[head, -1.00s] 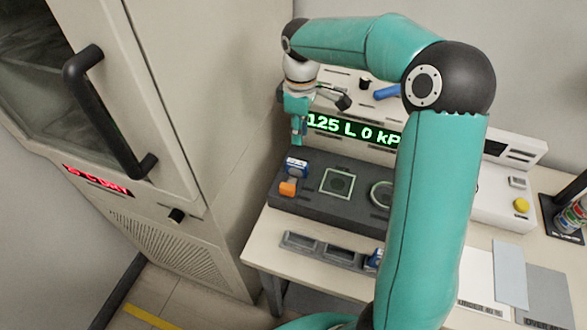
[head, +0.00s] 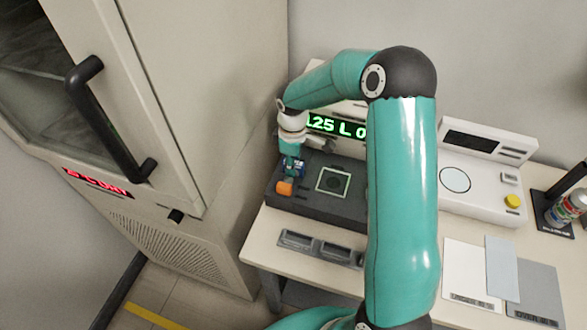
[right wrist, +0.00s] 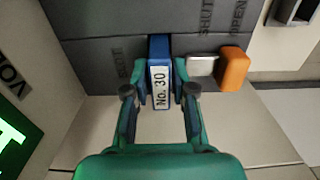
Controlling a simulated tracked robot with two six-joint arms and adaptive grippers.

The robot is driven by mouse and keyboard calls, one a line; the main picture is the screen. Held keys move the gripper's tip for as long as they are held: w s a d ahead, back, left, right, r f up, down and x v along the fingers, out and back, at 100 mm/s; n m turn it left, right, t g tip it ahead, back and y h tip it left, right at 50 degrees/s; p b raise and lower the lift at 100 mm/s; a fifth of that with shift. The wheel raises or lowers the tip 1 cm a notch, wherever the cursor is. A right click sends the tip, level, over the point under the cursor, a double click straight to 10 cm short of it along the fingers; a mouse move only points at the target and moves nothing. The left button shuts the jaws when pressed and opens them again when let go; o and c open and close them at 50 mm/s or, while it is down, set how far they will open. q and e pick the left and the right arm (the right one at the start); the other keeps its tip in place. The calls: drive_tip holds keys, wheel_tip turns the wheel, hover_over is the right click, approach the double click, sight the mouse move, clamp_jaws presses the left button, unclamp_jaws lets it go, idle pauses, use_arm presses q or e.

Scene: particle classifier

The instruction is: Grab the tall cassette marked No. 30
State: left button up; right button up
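The tall cassette marked No. 30 (right wrist: 160,85) is blue with a white label and stands in the dark grey panel. In the right wrist view my right gripper (right wrist: 160,88) has one finger on each side of it. The fingers look slightly apart from its sides, so the gripper seems open around it; contact is hard to judge. In the head view the right gripper (head: 291,168) is down at the panel's left end and mostly hides the cassette. My left gripper is not in view.
An orange knob (right wrist: 234,69) sits close beside the cassette, by SHUT and OPEN lettering. The dark panel (head: 318,206) also has a square window (head: 333,182). A tall cabinet (head: 215,90) stands close on the left. Empty trays (head: 318,249) lie in front.

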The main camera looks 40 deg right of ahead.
clamp_jaws()
drive_tip(key=shift+w+r, duration=0.1)
drive_tip(key=shift+r, duration=0.05)
